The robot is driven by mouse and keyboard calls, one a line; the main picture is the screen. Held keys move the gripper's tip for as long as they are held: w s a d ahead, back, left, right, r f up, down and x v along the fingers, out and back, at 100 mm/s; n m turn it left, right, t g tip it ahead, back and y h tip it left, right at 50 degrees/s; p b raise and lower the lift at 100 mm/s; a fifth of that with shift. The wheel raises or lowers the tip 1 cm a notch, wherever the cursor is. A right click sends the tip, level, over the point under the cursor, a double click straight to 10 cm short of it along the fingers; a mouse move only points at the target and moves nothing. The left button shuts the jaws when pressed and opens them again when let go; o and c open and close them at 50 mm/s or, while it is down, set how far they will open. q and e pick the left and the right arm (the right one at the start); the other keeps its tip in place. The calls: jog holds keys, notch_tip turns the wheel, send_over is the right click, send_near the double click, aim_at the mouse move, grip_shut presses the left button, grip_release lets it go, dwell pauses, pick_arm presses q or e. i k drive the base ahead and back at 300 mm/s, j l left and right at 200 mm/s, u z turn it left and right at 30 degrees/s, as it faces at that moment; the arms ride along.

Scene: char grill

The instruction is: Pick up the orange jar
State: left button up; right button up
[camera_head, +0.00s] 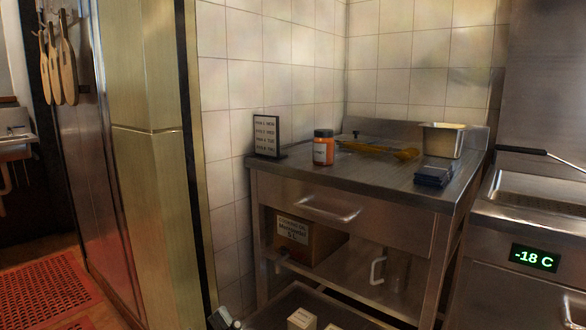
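The orange jar (323,149) stands upright on the steel counter (375,177), left of its middle. Nothing hides the jar's front. Neither of my grippers can be made out in this view, and nothing holds the jar.
Yellow-brown utensils (376,149) lie right of the jar. A metal container (442,140) and a dark blue pack (433,175) sit farther right. A fryer-like unit (530,225) borders the counter's right side. A cardboard box (298,238) is below. The counter's front middle is clear.

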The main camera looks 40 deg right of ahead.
aim_at(324, 142)
jog(key=i+j+z, duration=0.1)
jog(key=i+j, duration=0.15)
jog(key=i, duration=0.3)
jog(key=i+j+z, duration=0.1)
jog(key=i+j, duration=0.2)
jog(key=i, duration=0.2)
jog(key=z, duration=1.75)
jog(key=j, duration=0.1)
